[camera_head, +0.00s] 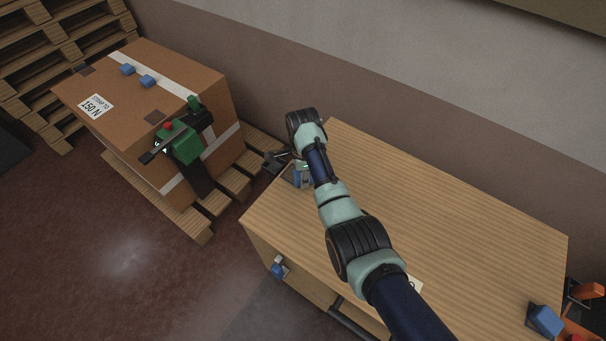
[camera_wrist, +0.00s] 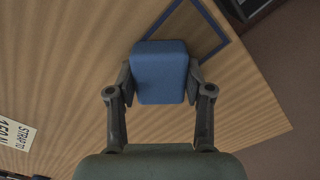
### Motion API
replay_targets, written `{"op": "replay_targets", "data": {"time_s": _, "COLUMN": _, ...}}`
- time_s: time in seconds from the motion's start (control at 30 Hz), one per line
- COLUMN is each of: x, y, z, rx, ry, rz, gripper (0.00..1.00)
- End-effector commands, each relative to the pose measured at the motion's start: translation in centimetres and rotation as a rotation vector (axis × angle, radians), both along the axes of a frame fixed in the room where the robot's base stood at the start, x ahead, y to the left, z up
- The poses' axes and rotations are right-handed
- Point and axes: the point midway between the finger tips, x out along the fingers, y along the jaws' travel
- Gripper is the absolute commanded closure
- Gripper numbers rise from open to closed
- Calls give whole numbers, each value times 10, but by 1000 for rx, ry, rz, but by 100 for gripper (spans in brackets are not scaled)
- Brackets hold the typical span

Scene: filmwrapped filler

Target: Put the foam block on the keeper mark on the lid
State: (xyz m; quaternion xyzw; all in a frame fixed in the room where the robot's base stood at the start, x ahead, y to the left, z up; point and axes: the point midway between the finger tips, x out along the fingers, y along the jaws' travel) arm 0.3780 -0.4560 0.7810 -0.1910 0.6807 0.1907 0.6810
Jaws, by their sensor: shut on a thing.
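My gripper (camera_wrist: 160,80) is shut on a blue foam block (camera_wrist: 160,62) in the wrist view, with one finger on each side. The block is over or near the wooden table top; its gap to the wood cannot be told. In the head view my arm reaches the table's left corner and mostly hides the gripper. The lid is the brown top of the large carton (camera_head: 125,95) at left. Two dark square marks, one near the back left (camera_head: 86,71) and one near the front right (camera_head: 154,117), lie on it, apart from my gripper. Which is the keeper mark cannot be told.
Two small blue blocks (camera_head: 148,81) sit on the lid by a white strap. A green strapping tool (camera_head: 184,146) stands at the carton's near right edge. The wooden table (camera_head: 450,220) is mostly clear.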

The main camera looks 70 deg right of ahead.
Motion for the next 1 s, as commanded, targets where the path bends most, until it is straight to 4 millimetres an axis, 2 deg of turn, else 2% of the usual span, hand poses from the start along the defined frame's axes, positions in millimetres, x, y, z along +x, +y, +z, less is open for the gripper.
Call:
{"op": "replay_targets", "data": {"time_s": 0.03, "x": 0, "y": 0, "z": -3, "rx": 1, "ry": 1, "rz": 0, "gripper": 73}}
{"op": "replay_targets", "data": {"time_s": 0.07, "x": 0, "y": 0, "z": -2, "rx": 1, "ry": 1, "rz": 0, "gripper": 46}}
{"op": "replay_targets", "data": {"time_s": 0.2, "x": 0, "y": 0, "z": -2, "rx": 1, "ry": 1, "rz": 0, "gripper": 24}}
{"op": "replay_targets", "data": {"time_s": 0.47, "x": 0, "y": 0, "z": -1, "rx": 1, "ry": 1, "rz": 0, "gripper": 24}}
{"op": "replay_targets", "data": {"time_s": 0.57, "x": 0, "y": 0, "z": 6, "rx": 0, "ry": 0, "rz": 0, "gripper": 24}}
{"op": "replay_targets", "data": {"time_s": 0.67, "x": 0, "y": 0, "z": 25, "rx": -2, "ry": -1, "rz": 0, "gripper": 24}}
{"op": "replay_targets", "data": {"time_s": 0.9, "x": 1, "y": -1, "z": 87, "rx": -3, "ry": -2, "rz": 0, "gripper": 24}}
{"op": "replay_targets", "data": {"time_s": 1.0, "x": 0, "y": -1, "z": 106, "rx": -2, "ry": -1, "rz": 0, "gripper": 24}}
